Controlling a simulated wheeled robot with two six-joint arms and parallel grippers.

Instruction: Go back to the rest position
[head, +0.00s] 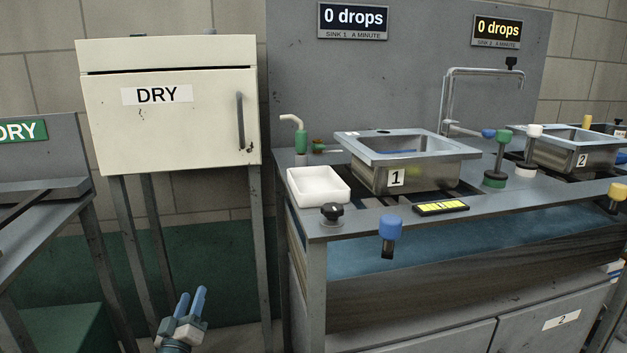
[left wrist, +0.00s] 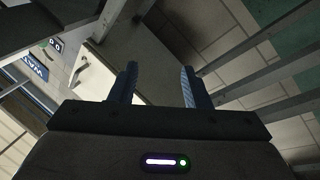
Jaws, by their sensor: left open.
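My left gripper (head: 193,304) is low in the head view, in front of the legs of the white DRY cabinet. Its two blue fingers point up. In the left wrist view the fingers of the left gripper (left wrist: 160,88) stand apart with nothing between them, so it is open and empty. It touches nothing that I can see. My right gripper shows in neither view.
The white DRY cabinet (head: 170,105) stands on legs at the left. The sink counter (head: 380,225) is to the right, with sink 1 (head: 440,175), sink 2 (head: 540,152) and a white tray (head: 318,184). A grey table (head: 45,200) is at far left.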

